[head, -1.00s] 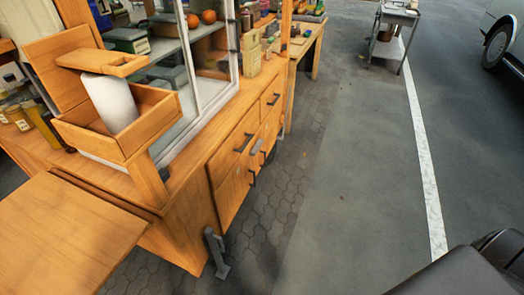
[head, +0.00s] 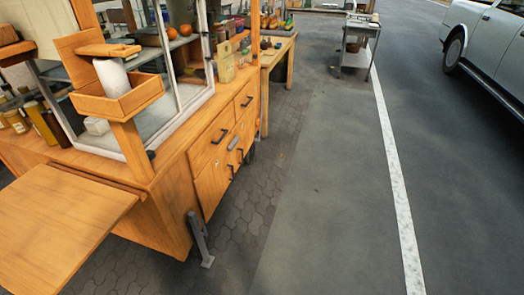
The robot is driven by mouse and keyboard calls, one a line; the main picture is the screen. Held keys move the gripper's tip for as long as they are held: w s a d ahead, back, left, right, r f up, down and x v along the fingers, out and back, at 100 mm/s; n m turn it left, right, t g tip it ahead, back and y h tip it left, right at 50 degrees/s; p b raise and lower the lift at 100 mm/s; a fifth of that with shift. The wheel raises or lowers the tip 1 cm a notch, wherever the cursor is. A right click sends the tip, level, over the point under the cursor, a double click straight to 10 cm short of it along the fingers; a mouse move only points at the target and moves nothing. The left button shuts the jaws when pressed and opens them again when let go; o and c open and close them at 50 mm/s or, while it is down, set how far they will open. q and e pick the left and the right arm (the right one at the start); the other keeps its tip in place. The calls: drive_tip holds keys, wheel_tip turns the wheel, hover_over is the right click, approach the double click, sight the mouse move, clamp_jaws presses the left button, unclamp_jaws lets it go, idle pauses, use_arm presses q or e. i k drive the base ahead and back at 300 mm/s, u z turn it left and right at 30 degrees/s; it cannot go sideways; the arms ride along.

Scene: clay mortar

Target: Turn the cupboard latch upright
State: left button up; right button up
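The wooden cupboard (head: 212,182) is the lower front of the stall, with its doors under two drawers. A small grey piece (head: 233,143), which looks like the latch, sits on the front between the drawers and the doors. It appears tilted, but it is too small to tell its exact angle. Dark bar handles show on the drawers, such as the near drawer handle (head: 219,136), and on the doors, such as the near door handle (head: 231,172). Both doors look closed. Neither of my grippers is in view.
A wooden side shelf (head: 65,215) juts out at the near left. A grey support leg (head: 200,240) stands out at the stall's near corner. A wooden table (head: 275,62) and a metal cart (head: 357,50) stand farther back. The paving right of the stall (head: 310,200) is clear.

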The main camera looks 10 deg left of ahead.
sight(230, 147)
drive_tip(key=z, duration=0.55)
drive_tip(key=i, duration=0.8)
drive_tip(key=z, duration=0.7)
drive_tip(key=i, duration=1.2)
drive_tip(key=u, duration=0.5)
drive_tip(key=i, duration=0.95)
drive_tip(key=u, duration=1.25)
drive_tip(key=i, duration=0.35)
drive_tip(key=u, duration=0.3)
